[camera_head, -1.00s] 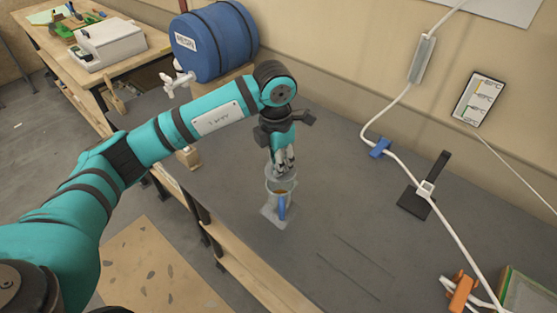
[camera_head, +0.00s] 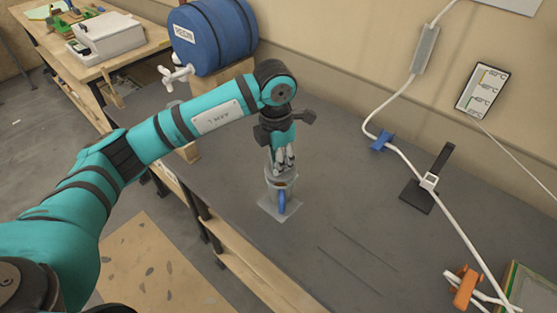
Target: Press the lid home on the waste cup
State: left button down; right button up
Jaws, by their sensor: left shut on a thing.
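The waste cup (camera_head: 272,192) is a pale translucent cup with a blue strip (camera_head: 282,203) down its front and something brownish inside. It stands upright on a light square pad (camera_head: 265,208) on the grey bench. My left gripper (camera_head: 284,168) points down right over the cup's mouth, its fingers shut on the lid, a pale piece at the cup's top. The fingers and the small size hide most of the lid, and I cannot tell whether it sits level or flush on the rim. My right gripper is out of view.
A black stand (camera_head: 417,196), a white cable with a blue clip (camera_head: 381,141) and an orange clamp (camera_head: 465,287) lie to the right. The bench around the cup is clear.

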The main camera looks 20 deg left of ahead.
pick_arm(q)
jog(key=shift+b, duration=0.5)
dwell(1.1)
jog(key=shift+f+b, duration=0.85)
jog(key=shift+f, duration=0.15)
jog(key=c, duration=1.2)
grip_release()
jog(key=shift+r, duration=0.1)
jog(key=r, duration=1.2)
jog(key=shift+s+a, duration=0.15)
jog(key=shift+s, duration=0.05)
